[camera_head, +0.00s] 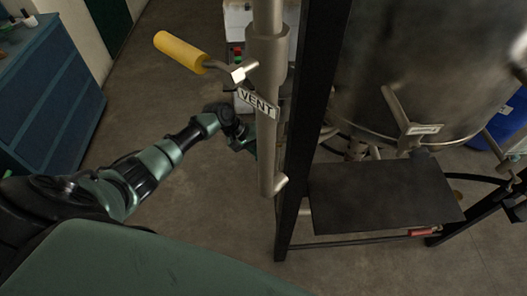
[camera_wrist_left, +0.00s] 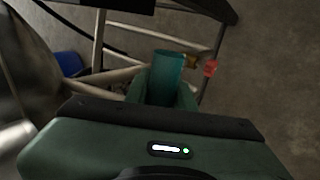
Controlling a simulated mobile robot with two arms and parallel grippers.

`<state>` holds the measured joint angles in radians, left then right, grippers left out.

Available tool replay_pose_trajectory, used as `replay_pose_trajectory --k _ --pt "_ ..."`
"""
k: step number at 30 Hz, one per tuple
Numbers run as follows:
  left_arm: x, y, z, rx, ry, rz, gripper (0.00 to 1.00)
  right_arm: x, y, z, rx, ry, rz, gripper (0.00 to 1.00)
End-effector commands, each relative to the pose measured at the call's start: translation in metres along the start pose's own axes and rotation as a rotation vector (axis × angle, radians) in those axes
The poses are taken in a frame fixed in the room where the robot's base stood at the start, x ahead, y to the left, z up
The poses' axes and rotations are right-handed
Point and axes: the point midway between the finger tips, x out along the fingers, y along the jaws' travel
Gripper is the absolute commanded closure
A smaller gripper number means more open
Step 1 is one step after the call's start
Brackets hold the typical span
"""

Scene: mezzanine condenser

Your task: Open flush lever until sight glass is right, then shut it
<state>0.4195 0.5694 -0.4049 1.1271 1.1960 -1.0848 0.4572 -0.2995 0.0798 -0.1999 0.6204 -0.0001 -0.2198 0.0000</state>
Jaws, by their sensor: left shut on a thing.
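My left gripper (camera_head: 243,141) is partly hidden behind the grey vertical pipe (camera_head: 268,120) in the head view. In the left wrist view its fingers (camera_wrist_left: 166,92) are shut on a teal cylindrical grip (camera_wrist_left: 168,65), which stands up between them. This looks like the flush lever's handle; no label on it can be read. A different lever with a yellow handle (camera_head: 181,52) sticks out at the upper left of the pipe, beside a plate (camera_head: 257,102) reading VENT. I cannot make out a sight glass. My right gripper is not in view.
A large metal vessel (camera_head: 430,60) stands at the right behind a black frame post (camera_head: 317,90). A dark shelf plate (camera_head: 380,195) sits below it. A blue cabinet (camera_head: 45,95) is at the left. Bare floor (camera_head: 165,100) lies between cabinet and pipe.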

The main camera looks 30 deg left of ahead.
Motion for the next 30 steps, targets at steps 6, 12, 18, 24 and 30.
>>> replay_pose_trajectory --k 6,12,18,24,30 --pt "-0.002 0.002 -0.003 -0.001 0.006 0.005 0.68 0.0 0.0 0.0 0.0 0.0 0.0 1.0" --pt "-0.002 0.002 -0.002 -0.001 0.004 0.003 0.54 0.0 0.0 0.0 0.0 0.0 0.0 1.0" --pt "-0.003 0.001 -0.002 0.0 0.004 0.002 0.54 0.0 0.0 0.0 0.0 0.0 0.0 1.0" --pt "-0.029 0.0 -0.002 0.003 0.005 0.002 0.54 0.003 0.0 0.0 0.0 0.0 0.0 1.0" --pt "-0.062 -0.001 -0.002 0.0 0.006 0.002 0.54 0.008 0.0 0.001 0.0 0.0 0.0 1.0"
